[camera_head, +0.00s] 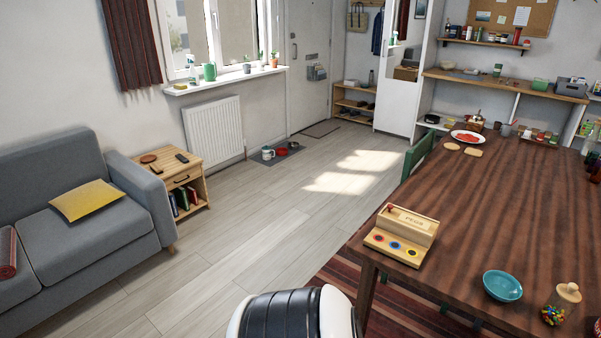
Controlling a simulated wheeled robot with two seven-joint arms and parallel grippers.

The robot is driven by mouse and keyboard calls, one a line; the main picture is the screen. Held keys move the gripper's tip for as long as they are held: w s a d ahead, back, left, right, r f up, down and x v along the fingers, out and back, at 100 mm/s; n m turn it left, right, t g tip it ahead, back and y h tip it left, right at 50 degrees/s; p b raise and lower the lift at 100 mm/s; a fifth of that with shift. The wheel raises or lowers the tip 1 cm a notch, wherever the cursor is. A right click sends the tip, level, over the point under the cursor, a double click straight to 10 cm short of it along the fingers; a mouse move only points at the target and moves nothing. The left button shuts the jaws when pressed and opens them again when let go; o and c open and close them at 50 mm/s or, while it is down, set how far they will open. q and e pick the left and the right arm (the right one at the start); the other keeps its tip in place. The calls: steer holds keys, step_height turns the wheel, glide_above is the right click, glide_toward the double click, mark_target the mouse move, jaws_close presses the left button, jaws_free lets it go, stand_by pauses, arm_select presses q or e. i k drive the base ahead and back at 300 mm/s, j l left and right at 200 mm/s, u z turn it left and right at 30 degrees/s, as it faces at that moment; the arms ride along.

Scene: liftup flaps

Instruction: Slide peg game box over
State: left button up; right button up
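The peg game box (402,235) is a light wooden box with a raised back part marked with lettering. A black and white rounded part at the bottom edge appears to be mine.
A teal bowl (502,285) and a glass jar of coloured balls (559,304) stand right of the box. A plate of red food (467,137) is at the far end. A green chair (418,153) touches the left side. The table's middle is clear.

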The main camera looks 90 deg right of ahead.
mark_target(408, 245)
steer(key=z, duration=3.45)
